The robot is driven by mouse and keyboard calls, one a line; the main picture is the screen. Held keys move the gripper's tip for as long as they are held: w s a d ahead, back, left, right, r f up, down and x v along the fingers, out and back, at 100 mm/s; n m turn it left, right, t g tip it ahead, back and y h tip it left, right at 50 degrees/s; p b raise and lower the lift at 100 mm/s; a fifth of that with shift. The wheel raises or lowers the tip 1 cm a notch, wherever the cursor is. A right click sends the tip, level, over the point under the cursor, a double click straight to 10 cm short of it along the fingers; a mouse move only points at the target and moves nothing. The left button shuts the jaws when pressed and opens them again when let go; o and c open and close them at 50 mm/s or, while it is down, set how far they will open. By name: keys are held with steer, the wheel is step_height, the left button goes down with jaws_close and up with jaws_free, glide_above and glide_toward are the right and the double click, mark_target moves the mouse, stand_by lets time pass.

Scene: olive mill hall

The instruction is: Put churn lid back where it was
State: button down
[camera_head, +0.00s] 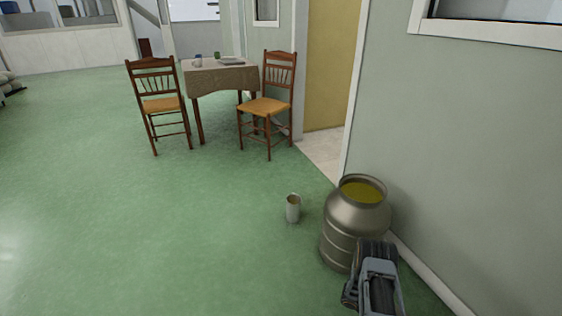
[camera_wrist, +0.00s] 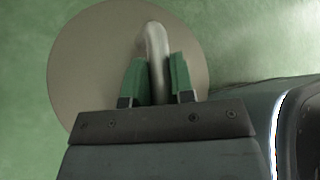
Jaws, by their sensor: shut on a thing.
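A metal churn (camera_head: 345,222) stands upright on the green floor beside the right wall. Its mouth is open and shows yellow-green liquid inside. In the wrist view, my gripper (camera_wrist: 157,78) is shut on the curved handle of the churn lid (camera_wrist: 85,65), a round, flat grey-beige disc. Green floor shows around the lid. In the head view, my arm is in front of the churn's lower right side. The fingertips and the lid cannot be made out there.
A small metal cup (camera_head: 293,209) stands on the floor left of the churn. The wall (camera_head: 460,150) is close on the right. A covered table (camera_head: 222,80) with two chairs (camera_head: 160,104) (camera_head: 266,105) stands farther back.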

steer(key=shift+a+f+n, duration=0.1)
steer(key=shift+n, duration=0.2)
steer(key=shift+w+f+t, duration=0.15)
steer(key=shift+f+t, duration=0.05)
steer(key=shift+t, duration=0.2)
steer(key=shift+s+f+n+t+h, duration=0.15)
steer(key=shift+s+n+t+h, duration=0.2)
steer(key=shift+n, duration=0.35)
steer(key=shift+w+a+n+t, duration=0.2)
steer(key=shift+n+t, duration=0.1)
steer(key=shift+t, duration=0.15)
steer(key=w+a+r+n+t+y, duration=0.1)
steer(key=w+a+r+n+t, duration=0.4)
steer(key=r, duration=0.3)
steer(key=w+a+r+n+t+y, duration=0.1)
steer(key=w+a+r+n+t, duration=0.4)
steer(key=w+r, duration=0.15)
steer(key=w+a+r+n+t+y, duration=0.1)
steer(key=a+r+n+t+y, duration=0.2)
steer(key=a+r, duration=0.65)
steer(key=w+a+r+n+t+y, duration=0.1)
steer(key=a+r+n+y, duration=0.25)
steer(key=a+r, duration=0.6)
steer(key=d+r+p, duration=0.3)
steer(key=r+p, duration=3.1)
steer(key=r, duration=0.8)
steer(key=shift+p, duration=0.35)
steer(key=shift+d, duration=0.1)
